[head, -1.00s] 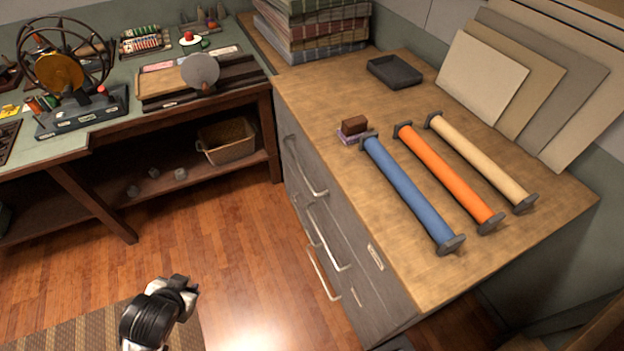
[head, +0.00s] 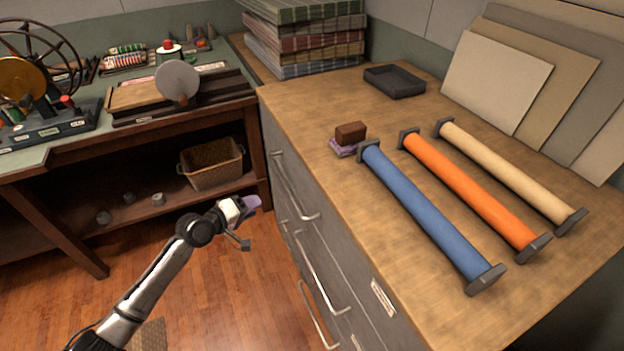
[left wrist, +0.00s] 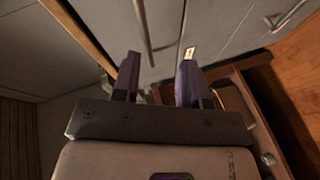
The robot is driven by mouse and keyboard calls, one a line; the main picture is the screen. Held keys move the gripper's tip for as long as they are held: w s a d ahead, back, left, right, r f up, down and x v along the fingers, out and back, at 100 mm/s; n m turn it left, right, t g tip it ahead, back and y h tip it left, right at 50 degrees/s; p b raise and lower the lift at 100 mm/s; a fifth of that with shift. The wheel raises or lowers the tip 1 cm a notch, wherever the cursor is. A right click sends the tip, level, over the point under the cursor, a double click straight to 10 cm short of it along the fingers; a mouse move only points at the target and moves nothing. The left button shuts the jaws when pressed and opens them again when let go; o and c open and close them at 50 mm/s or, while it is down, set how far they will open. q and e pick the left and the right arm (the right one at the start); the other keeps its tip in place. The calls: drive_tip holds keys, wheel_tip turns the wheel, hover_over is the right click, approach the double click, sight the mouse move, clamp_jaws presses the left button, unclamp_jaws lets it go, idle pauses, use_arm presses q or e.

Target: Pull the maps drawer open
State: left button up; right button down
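The grey drawer cabinet (head: 345,262) stands right of centre with a wooden top. Its closed drawer fronts carry silver bar handles: an upper one (head: 297,188), a middle one (head: 320,272) and a lower one (head: 317,316). Small labels (head: 383,297) are on the fronts, too small to read, so I cannot tell which is the maps drawer. My left gripper (head: 250,222) is left of the cabinet, apart from it. In the left wrist view its purple fingers (left wrist: 158,72) are spread and empty, with a handle (left wrist: 143,28) ahead of them. My right gripper is not in view.
Blue (head: 425,212), orange (head: 470,192) and cream (head: 510,172) rolls lie on the cabinet top, with a brown block (head: 350,132) and dark tray (head: 394,81). A workbench (head: 60,160) with a basket (head: 211,163) on its shelf stands left. Open floor lies before the cabinet.

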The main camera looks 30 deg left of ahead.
sight(284, 182)
use_arm(q)
drive_tip(key=shift+w+d+f+n+t+b, duration=0.25)
drive_tip(key=shift+w+n+b, duration=0.5)
drive_tip(key=shift+w, duration=1.4)
drive_tip(key=shift+w+d+f+n+t+b, duration=0.1)
drive_tip(key=shift+w+d+n+t+b, duration=0.3)
drive_tip(key=shift+w+b, duration=1.3)
drive_tip(key=shift+w+d+f+n+t+b, duration=0.15)
drive_tip(key=shift+w+d+n+b, duration=0.35)
drive_tip(key=shift+w, duration=2.15)
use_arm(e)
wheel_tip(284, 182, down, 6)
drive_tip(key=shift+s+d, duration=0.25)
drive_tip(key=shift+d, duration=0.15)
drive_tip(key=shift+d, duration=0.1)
use_arm(q)
drive_tip(key=c, duration=0.7)
clamp_jaws()
